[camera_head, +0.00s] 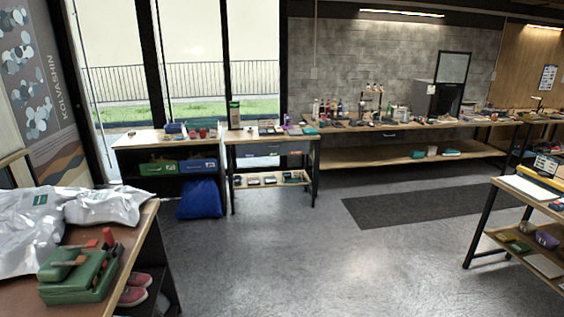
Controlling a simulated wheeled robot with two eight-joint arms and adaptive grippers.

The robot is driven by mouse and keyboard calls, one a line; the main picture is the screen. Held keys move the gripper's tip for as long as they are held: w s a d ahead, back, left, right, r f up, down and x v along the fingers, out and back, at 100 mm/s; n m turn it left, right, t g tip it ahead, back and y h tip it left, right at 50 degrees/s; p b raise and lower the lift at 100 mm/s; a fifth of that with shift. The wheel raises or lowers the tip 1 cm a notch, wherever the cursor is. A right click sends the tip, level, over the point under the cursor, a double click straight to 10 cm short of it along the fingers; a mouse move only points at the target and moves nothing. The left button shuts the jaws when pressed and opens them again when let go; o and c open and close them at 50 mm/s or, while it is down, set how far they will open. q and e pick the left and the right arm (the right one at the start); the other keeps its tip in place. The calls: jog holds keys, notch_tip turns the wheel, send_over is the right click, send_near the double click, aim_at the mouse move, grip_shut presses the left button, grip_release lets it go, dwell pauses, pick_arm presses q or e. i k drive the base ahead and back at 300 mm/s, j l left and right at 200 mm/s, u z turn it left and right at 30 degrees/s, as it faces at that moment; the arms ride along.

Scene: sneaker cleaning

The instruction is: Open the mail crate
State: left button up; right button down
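Nothing in view is clearly marked as the mail crate. A green crate (158,168) and a blue crate (198,165) sit side by side on the shelf under the wooden top of the dark cabinet (134,142) by the window. They are too small to tell whether they have lids or are open. Neither of my grippers is in view.
A near-left table (92,308) holds silver mailing bags (35,238) and a green device (80,272). Red shoes (133,292) sit below it. A blue sack (200,199) is on the floor before the cabinet. The central floor is clear; another table (542,208) stands right.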

aim_at(295, 147)
jog(key=i+u, duration=0.4)
jog(key=i, duration=1.45)
jog(key=i+z, duration=0.15)
jog(key=i, duration=0.45)
jog(key=i+z, duration=0.2)
jog(key=i, duration=0.4)
jog(key=i+z, duration=0.15)
jog(key=i, duration=0.45)
jog(key=i+j+z, duration=0.2)
jog(key=i, duration=0.4)
jog(key=i+l+u, duration=0.1)
jog(key=i, duration=0.7)
jog(key=i+l+u, duration=0.1)
jog(key=i, duration=0.65)
